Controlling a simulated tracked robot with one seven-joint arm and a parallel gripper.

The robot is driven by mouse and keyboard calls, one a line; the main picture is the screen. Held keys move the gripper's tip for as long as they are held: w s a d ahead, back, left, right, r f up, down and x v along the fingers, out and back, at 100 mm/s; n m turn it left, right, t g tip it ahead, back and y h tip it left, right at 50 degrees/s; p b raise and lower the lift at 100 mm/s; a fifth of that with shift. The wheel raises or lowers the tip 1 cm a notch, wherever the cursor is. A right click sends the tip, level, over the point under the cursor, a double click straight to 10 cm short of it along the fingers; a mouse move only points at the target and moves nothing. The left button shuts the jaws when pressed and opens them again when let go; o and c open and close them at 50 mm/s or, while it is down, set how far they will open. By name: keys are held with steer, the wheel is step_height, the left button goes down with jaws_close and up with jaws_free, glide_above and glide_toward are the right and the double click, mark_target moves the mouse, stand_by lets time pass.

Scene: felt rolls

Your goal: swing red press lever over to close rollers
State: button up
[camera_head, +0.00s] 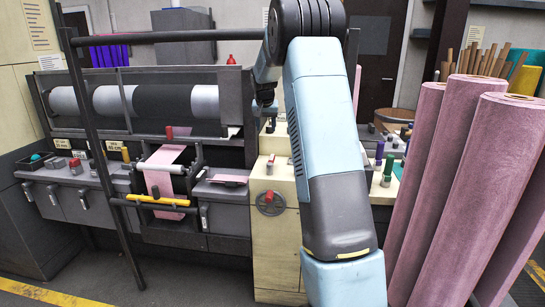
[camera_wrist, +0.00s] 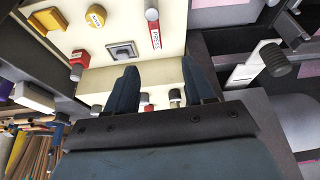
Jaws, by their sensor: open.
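In the wrist view the press lever (camera_wrist: 154,36) is a short red handle with a white label that appears to read PRESS, on a cream panel (camera_wrist: 190,38). My gripper (camera_wrist: 160,64) is open, its two dark fingers spread apart below the lever in that picture. No lever lies between the fingers, and I see no contact with it. In the head view my arm hides the gripper and much of the cream cabinet (camera_head: 283,225). The rollers (camera_head: 115,101) lie horizontally at the left of the machine; whether they are closed I cannot tell.
On the panel are a yellow knob (camera_wrist: 95,17), a red knob (camera_wrist: 78,62) and a grey square switch (camera_wrist: 123,51). A dark-knobbed lever (camera_wrist: 272,58) stands to the right. Tall pink felt rolls (camera_head: 465,190) crowd the right. A dark upright bar (camera_head: 95,150) stands at left.

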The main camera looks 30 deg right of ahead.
glide_toward(272, 157)
steer(key=shift+m, duration=0.3)
steer(key=x, duration=0.9)
steer(key=shift+w+r, duration=0.1)
steer(key=shift+w, duration=0.05)
steer(key=shift+d, duration=0.1)
jaws_close()
